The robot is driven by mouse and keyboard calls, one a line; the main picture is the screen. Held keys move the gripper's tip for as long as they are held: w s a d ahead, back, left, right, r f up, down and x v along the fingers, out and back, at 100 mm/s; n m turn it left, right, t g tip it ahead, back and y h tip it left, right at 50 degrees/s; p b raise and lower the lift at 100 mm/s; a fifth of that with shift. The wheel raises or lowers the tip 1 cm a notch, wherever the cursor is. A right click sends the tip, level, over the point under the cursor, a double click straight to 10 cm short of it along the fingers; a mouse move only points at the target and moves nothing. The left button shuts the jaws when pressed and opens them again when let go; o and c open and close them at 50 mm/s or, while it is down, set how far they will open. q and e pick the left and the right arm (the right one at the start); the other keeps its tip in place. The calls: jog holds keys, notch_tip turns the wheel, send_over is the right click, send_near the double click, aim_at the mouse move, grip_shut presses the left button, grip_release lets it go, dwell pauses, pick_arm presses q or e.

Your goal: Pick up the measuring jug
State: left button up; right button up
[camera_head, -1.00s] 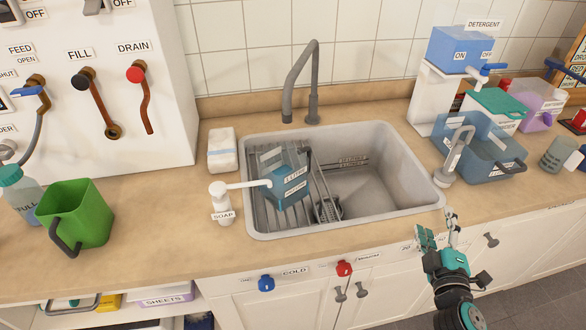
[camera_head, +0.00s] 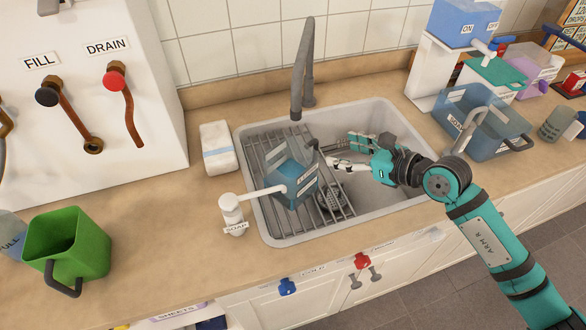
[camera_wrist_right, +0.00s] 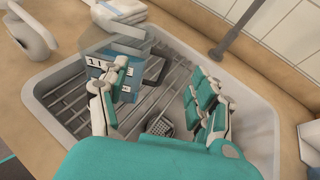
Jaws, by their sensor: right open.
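The measuring jug (camera_head: 293,186) is translucent blue with a white label. It stands on the wire rack in the left part of the sink, with its dark handle towards the right. In the right wrist view the jug (camera_wrist_right: 96,66) is at upper left, its handle (camera_wrist_right: 154,68) between the spread fingers as seen there. My right gripper (camera_head: 343,150) is open and empty, over the sink just right of the handle. One finger overlaps the jug's side in the wrist view; I cannot tell whether it touches. My left gripper is not in view.
The soap dispenser (camera_head: 231,212) stands at the sink's left edge, its spout reaching towards the jug. The tap (camera_head: 302,75) rises behind. A green jug (camera_head: 66,243) is at left; a blue tub (camera_head: 484,130) is at right.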

aim_at(310, 142)
jog(key=p+x, duration=0.1)
jog(key=x, duration=0.5)
jog(key=shift+w+a, duration=0.2)
jog(key=shift+w+a+f, duration=0.2)
jog(key=shift+w+a, duration=0.05)
jog(key=shift+a, duration=0.05)
jog(key=x, duration=0.5)
jog(key=shift+w+a+f+p, duration=0.1)
jog(key=shift+p, duration=0.3)
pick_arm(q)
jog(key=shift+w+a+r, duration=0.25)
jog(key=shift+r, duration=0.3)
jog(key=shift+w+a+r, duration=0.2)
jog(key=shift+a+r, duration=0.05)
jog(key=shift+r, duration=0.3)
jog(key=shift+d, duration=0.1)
pick_arm(e)
jog(key=shift+c, duration=0.4)
jog(key=shift+c, duration=1.1)
grip_shut()
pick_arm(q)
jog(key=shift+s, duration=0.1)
